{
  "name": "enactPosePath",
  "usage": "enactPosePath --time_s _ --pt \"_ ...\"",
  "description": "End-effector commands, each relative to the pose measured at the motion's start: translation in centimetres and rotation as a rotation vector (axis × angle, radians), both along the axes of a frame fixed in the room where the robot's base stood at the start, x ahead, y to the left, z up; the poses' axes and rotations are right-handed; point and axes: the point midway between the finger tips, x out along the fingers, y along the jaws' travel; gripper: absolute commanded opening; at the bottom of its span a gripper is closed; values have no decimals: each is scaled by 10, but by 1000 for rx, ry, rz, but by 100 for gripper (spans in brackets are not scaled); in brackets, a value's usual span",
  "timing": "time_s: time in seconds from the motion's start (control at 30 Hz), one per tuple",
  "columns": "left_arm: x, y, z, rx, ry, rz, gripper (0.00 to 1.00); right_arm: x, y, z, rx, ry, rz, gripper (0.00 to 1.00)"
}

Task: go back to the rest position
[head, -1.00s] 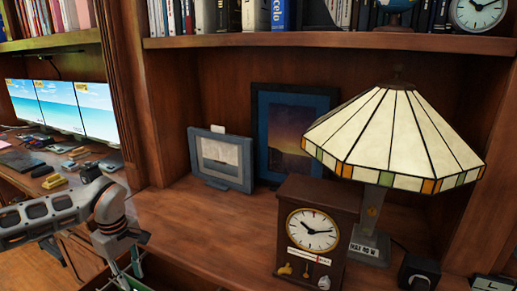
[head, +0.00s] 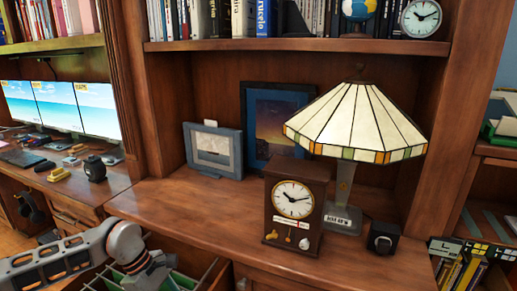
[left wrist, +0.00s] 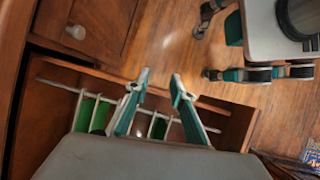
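My left arm comes in at the lower left of the head view, and its gripper end is mostly cut off by the bottom edge. In the left wrist view my left gripper (left wrist: 160,77) has its two teal and grey fingers apart with nothing between them. It is over an open wooden drawer (left wrist: 236,128) with green dividers or folders (left wrist: 86,113) inside. This drawer (head: 212,274) also shows at the bottom of the head view, close to the arm. My right gripper is in neither view.
The bookcase counter (head: 165,206) holds a mantel clock (head: 294,207), a stained-glass lamp (head: 355,122), two picture frames (head: 213,150) (head: 270,122) and a small black box (head: 382,238). Desk monitors (head: 52,104) stand at left.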

Motion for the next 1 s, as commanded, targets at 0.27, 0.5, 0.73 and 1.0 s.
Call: enactPosePath --time_s 0.27,0.5,0.73,1.0 --pt "-72 -162 34 -530 328 274 24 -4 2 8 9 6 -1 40" --pt "-86 -227 97 -943 751 657 24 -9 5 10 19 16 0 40" --pt "-62 -214 122 -1259 1238 1109 24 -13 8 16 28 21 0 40" --pt "-48 -133 61 -1522 1860 1723 24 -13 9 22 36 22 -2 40"
